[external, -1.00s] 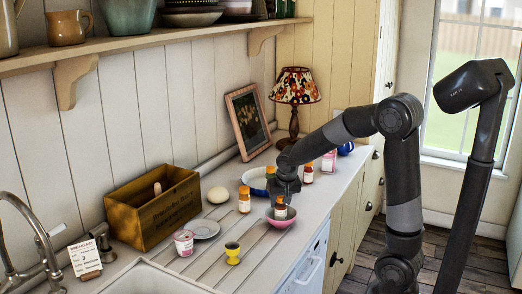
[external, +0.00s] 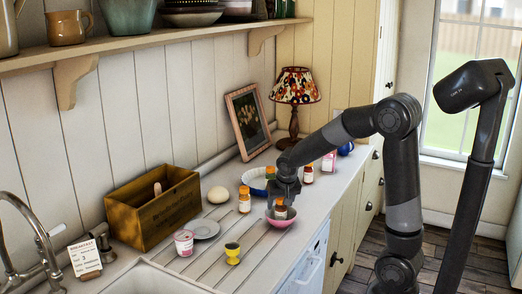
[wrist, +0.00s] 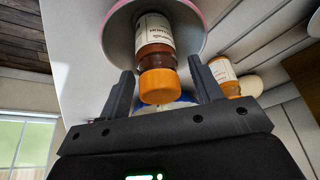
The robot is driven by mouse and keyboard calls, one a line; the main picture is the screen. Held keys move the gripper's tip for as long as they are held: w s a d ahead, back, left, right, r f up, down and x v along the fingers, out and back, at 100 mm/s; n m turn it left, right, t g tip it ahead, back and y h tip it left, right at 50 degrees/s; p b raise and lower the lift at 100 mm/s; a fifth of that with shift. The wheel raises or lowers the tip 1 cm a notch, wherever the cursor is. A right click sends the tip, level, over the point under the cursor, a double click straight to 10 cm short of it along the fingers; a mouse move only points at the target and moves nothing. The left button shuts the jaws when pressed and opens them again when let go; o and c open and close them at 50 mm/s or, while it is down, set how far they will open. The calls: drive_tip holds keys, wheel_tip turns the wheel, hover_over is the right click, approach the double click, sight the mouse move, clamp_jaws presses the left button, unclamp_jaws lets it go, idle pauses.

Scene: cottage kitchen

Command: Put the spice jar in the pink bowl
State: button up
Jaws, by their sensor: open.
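A spice jar with an orange cap and white label (external: 280,212) stands in the small pink bowl (external: 281,223) near the counter's front edge. My gripper (external: 286,196) is right above them, pointing down. In the wrist view the jar (wrist: 154,36) has its cap towards me, between the two spread fingers of my gripper (wrist: 160,82), with gaps visible on both sides. The pink bowl's rim (wrist: 205,32) surrounds the jar's lower part. The jar's base is hidden.
Another orange-capped jar (external: 244,203) stands left of the bowl, and one more (external: 308,173) behind it.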

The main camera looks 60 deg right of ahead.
drive_tip(key=v, duration=1.1)
drive_tip(key=s+a+n+t+y, duration=0.1)
drive_tip(key=s+a+n, duration=0.3)
drive_tip(key=s, duration=0.5)
drive_tip(key=s+a+r+n+t+y, duration=0.1)
drive_tip(key=s+a+n+y, duration=0.1)
drive_tip(key=s+a+n, duration=0.3)
drive_tip(key=s+a, duration=0.3)
drive_tip(key=s, duration=0.1)
drive_tip(key=shift+a+r, duration=0.3)
drive_tip(key=shift+a, duration=0.1)
